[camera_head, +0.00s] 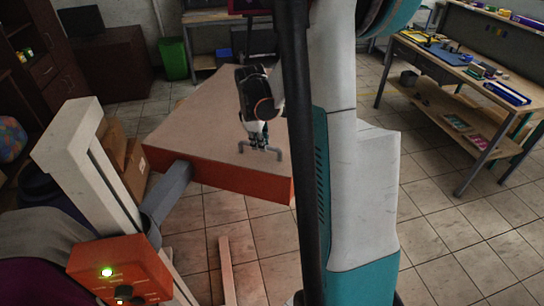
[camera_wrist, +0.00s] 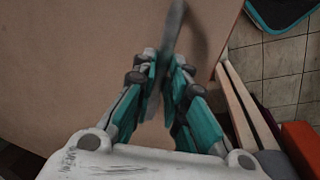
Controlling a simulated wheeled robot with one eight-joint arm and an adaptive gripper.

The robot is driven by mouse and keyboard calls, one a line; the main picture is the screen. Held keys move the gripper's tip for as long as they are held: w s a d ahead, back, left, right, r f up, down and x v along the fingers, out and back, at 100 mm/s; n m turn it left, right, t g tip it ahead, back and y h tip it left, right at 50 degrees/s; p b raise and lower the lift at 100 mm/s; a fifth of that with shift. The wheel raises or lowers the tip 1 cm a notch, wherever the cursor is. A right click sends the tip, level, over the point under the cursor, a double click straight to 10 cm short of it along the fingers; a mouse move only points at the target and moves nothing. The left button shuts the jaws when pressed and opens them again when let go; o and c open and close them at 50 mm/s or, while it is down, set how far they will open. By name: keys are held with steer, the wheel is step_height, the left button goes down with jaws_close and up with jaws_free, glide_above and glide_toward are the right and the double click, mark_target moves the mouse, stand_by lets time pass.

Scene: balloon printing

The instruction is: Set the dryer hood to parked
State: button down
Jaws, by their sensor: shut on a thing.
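The dryer hood (camera_head: 218,181) is a wide panel with a tan top and orange sides, left of centre in the head view. Its tan top (camera_wrist: 60,60) fills most of the wrist view. A grey bar handle (camera_head: 277,153) stands on the top near the front right corner; in the wrist view it is a dark bar (camera_wrist: 173,25). My gripper (camera_head: 259,144) reaches down from above and is shut on the handle, with its teal fingers (camera_wrist: 163,68) on both sides of the bar. The fingertip contact is partly hidden in the head view.
A grey support arm (camera_head: 167,199) joins the hood to a white frame (camera_head: 90,165) at the left. An orange control box (camera_head: 118,266) with a lit green light is below. A workbench (camera_head: 470,70) with tools stands at the right. Tiled floor (camera_head: 450,230) lies clear in front of it.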

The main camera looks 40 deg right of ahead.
mark_target(211, 131)
steer(key=w+n, duration=0.1)
steer(key=w, duration=0.4)
steer(key=w+n, duration=0.1)
steer(key=w, duration=0.4)
steer(key=shift+w+d+n+b, duration=0.1)
steer(key=shift+w+n+b, duration=0.2)
steer(key=shift+w+b, duration=0.1)
steer(key=w+a+n, duration=0.1)
steer(key=w, duration=0.3)
steer(key=w+a+n, duration=0.1)
steer(key=w, duration=0.3)
steer(key=w+a+n, duration=0.1)
steer(key=w, duration=0.3)
steer(key=shift+w+t+y, duration=0.1)
steer(key=shift+t+y, duration=0.3)
steer(key=shift+w+a+r+n, duration=0.1)
steer(key=shift+w+a+n, duration=0.2)
steer(key=shift+w, duration=0.35)
steer(key=shift+w, duration=0.1)
steer(key=c, duration=1.8)
jaws_free()
steer(key=shift+o, duration=1)
steer(key=shift+w+a, duration=0.15)
steer(key=shift+w, duration=0.1)
steer(key=shift+s, duration=0.1)
steer(key=shift+s, duration=0.1)
